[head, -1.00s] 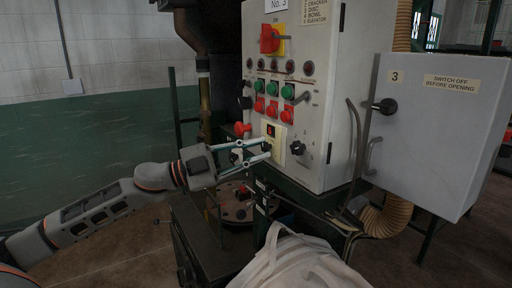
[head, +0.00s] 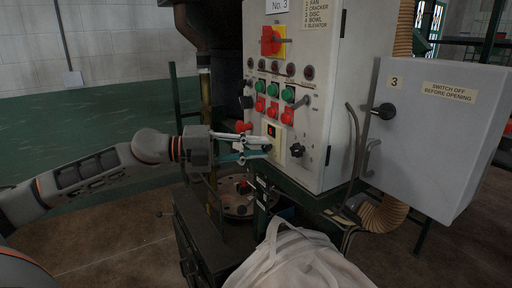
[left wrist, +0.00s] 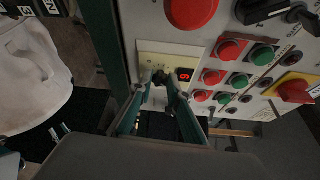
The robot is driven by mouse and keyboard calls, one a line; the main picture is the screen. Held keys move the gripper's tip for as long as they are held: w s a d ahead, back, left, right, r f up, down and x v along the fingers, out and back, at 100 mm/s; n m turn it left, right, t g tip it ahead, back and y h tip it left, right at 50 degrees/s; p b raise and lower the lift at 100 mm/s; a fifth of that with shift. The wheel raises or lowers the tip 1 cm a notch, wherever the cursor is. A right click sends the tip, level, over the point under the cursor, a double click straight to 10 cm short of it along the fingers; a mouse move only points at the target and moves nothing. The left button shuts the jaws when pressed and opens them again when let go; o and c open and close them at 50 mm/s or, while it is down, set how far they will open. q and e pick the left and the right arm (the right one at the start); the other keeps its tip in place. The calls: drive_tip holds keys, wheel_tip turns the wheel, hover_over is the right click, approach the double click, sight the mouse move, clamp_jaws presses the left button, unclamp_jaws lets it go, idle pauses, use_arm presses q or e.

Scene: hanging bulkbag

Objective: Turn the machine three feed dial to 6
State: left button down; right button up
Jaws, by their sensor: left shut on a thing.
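The feed dial is a small black knob (left wrist: 160,77) on a cream panel (left wrist: 156,58) in the left wrist view. Beside it on that panel is a small red-lit digit display (left wrist: 184,75), seen sideways; I cannot read its digit for certain. In the head view the cream panel (head: 280,130) is low on the front of the grey No. 3 control cabinet (head: 322,130). My left gripper (head: 267,148) reaches it from the left; its fingertips (left wrist: 164,80) are shut on the knob, partly hiding it. My right gripper is out of view.
Green and red buttons (head: 273,108) lie above. A pale bulk bag (head: 295,262) hangs below; an open cabinet door (head: 435,140) stands right.

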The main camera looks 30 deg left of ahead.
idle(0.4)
use_arm(q)
drive_tip(key=c, duration=1.9)
unclamp_jaws()
drive_tip(key=shift+d, duration=0.1)
